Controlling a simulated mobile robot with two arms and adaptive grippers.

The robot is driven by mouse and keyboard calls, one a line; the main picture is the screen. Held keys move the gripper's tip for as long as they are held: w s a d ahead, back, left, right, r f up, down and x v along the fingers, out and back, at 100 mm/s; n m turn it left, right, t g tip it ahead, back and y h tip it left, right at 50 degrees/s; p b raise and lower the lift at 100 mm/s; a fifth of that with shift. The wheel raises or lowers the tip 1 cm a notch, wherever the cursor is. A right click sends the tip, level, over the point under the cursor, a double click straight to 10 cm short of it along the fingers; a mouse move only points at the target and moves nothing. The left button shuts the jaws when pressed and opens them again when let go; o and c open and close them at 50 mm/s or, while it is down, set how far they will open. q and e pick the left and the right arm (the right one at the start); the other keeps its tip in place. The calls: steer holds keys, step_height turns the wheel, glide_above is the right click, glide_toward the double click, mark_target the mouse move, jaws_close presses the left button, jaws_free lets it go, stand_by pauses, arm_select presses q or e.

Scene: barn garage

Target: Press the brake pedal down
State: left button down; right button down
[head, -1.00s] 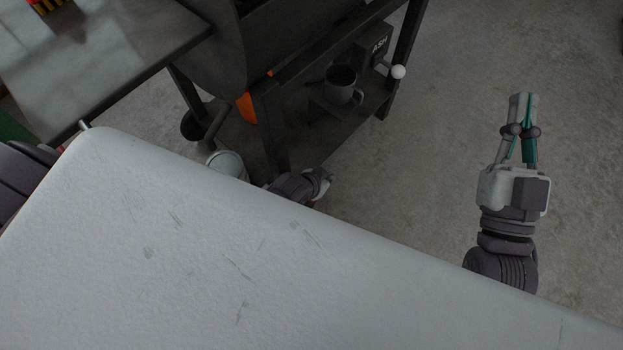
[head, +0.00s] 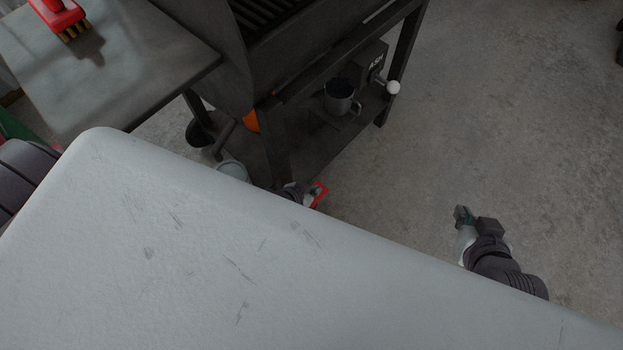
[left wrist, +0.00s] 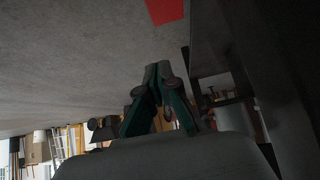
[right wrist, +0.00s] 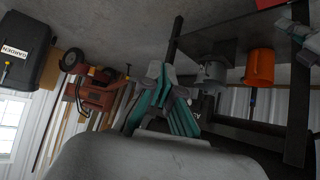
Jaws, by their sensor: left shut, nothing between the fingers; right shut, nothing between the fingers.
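No part is clearly recognisable as a brake pedal. A small red piece (head: 321,194) shows low beside the black grill cart, next to my left gripper (head: 306,192); whether they touch cannot be told. A flat red patch (left wrist: 165,9) shows at the top of the left wrist view, beyond and apart from the shut left fingertips (left wrist: 157,70). My white body hides most of the left arm in the head view. My right gripper (head: 463,216) is shut and empty over open floor; its fingers (right wrist: 165,75) also show in the right wrist view.
A red brush (head: 62,18) lies on the side table (head: 110,70).

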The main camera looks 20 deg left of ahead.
arm_select(q)
steer(key=shift+s+a+r, duration=0.15)
steer(key=shift+s+r, duration=0.2)
steer(key=shift+r, duration=0.05)
arm_select(e)
steer(key=shift+s+d+f+g, duration=0.2)
steer(key=shift+s+f+g, duration=0.15)
steer(key=shift+s, duration=0.2)
steer(key=shift+s+d+f+g, duration=0.2)
steer(key=shift+s+f+g, duration=0.15)
steer(key=shift+s, duration=0.2)
arm_select(q)
steer(key=shift+r, duration=0.1)
